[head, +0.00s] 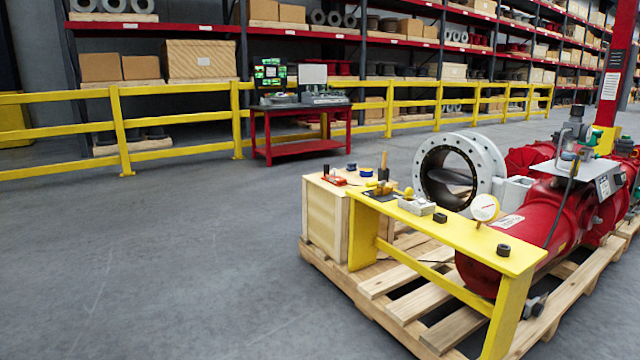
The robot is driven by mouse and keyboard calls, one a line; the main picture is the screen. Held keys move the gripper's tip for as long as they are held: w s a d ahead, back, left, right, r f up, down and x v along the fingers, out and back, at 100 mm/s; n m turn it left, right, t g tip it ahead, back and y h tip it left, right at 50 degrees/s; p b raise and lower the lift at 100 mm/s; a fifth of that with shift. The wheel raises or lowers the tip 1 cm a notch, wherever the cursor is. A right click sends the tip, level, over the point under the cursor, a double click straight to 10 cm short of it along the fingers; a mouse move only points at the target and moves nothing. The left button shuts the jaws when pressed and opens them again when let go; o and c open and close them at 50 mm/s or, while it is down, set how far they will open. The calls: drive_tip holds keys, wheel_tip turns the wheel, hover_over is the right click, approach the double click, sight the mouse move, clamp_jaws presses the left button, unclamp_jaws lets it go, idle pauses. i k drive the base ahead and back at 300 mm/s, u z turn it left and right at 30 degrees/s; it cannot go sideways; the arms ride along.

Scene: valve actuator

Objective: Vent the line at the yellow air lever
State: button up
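A yellow bench (455,228) stands on the wooden pallet in the head view, in front of the red valve actuator (520,228). Small yellow and brass-coloured fittings (383,188) sit on a dark plate at the bench's left end. A small yellow knob-like part (409,192) stands just right of them. Either could be the air lever; they are too small to tell, and the lever's position cannot be read. A round white gauge (485,207) stands farther right behind the bench top. My gripper is not in view.
A wooden crate (326,222) with small tools stands at the bench's left end. A large grey flanged valve (446,160) is behind it. The pallet (372,308) edges the open floor (180,270) at left. Yellow railing (185,116) and a red workbench (300,145) stand behind.

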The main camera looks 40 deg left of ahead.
sight(369, 184)
drive_tip(key=u, duration=1.35)
drive_tip(key=i, duration=2.15)
drive_tip(key=u, duration=0.5)
